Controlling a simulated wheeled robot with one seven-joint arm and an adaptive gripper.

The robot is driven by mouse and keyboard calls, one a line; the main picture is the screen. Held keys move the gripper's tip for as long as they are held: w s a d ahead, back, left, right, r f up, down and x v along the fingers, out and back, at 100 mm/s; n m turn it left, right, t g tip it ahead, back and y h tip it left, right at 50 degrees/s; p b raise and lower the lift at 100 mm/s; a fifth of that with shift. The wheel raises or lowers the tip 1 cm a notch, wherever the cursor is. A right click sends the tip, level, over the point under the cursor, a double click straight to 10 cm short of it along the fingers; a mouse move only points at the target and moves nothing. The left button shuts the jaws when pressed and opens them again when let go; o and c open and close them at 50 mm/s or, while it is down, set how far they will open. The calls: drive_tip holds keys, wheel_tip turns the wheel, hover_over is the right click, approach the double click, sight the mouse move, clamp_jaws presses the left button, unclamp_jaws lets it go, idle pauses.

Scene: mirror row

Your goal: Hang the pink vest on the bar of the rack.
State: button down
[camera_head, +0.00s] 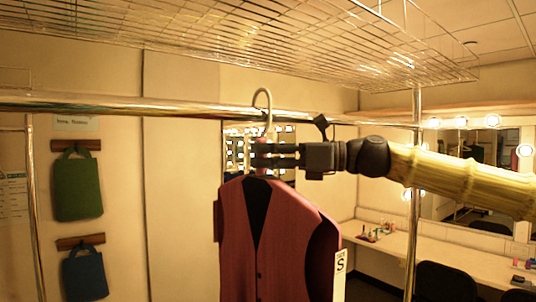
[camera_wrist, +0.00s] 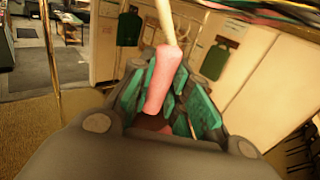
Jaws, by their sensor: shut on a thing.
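The pink vest (camera_head: 288,262), reddish in this light, hangs upright on a hanger with a pale hook (camera_head: 262,96) and an S tag at its side. My gripper (camera_head: 262,156) is shut on the hanger's neck, just above the vest's collar. In the wrist view the pink neck (camera_wrist: 162,80) stands between my teal fingers (camera_wrist: 165,110). The rack's shiny bar (camera_head: 150,106) runs across the head view. The hook's curved top shows above the bar's line and overlaps it; I cannot tell whether it rests on the bar.
A wire shelf (camera_head: 250,45) lies above the bar. A rack post (camera_head: 414,180) stands at the right, another (camera_head: 33,200) at the left. Behind are a lit mirror (camera_head: 490,150), a counter (camera_head: 450,255) and green (camera_head: 78,188) and blue (camera_head: 85,275) bags on the wall.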

drive_tip(key=shift+s+f+b, duration=0.1)
drive_tip(key=shift+f+b, duration=0.4)
drive_tip(key=shift+f, duration=0.8)
drive_tip(key=c, duration=0.6)
unclamp_jaws()
drive_tip(key=shift+c, duration=0.2)
drive_tip(key=shift+d, duration=0.1)
drive_tip(key=s+d+p, duration=0.2)
drive_tip(key=d+p, duration=0.1)
drive_tip(key=d, duration=0.8)
drive_tip(key=shift+d, duration=0.4)
idle(0.6)
drive_tip(key=shift+a, duration=0.15)
